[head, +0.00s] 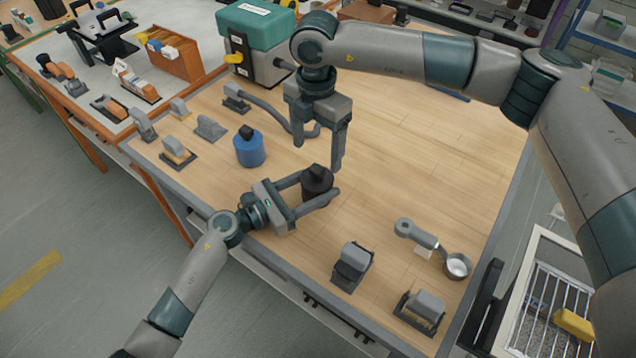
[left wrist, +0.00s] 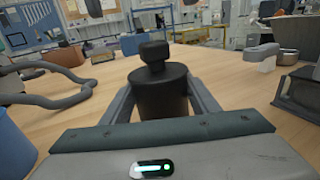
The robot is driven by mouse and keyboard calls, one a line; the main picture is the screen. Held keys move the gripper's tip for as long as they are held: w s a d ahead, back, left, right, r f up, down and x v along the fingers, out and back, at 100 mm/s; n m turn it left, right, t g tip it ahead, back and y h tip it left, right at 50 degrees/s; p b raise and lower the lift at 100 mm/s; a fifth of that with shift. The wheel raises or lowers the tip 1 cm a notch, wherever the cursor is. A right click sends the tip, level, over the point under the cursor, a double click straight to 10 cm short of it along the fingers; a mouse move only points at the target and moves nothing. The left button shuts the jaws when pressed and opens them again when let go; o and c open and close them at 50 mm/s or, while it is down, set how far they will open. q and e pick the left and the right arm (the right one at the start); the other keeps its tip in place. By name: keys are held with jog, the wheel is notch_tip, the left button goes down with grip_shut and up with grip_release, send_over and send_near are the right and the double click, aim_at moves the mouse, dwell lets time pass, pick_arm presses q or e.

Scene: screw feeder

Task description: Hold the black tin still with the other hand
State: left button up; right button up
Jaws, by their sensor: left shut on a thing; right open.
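The black tin (head: 317,184) stands upright on the wooden table, with a black knob on its top. My left gripper (head: 318,194) is shut on the tin, one finger on each side of its body. In the left wrist view the tin (left wrist: 160,95) sits between the two fingers, its lower part hidden by the gripper body. My right gripper (head: 322,150) hangs above and just behind the tin, pointing down. It is open and holds nothing.
A blue tin (head: 249,150) with a black knob stands to the left. A grey hose (head: 275,118) and a teal-topped box (head: 256,35) are behind it. A metal scoop (head: 457,266) and grey blocks (head: 351,267) lie at the front right. The table's right back is clear.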

aim_at(317, 168)
jog(key=shift+f, duration=0.2)
jog(key=shift+f, duration=3.9)
jog(key=c, duration=1.1)
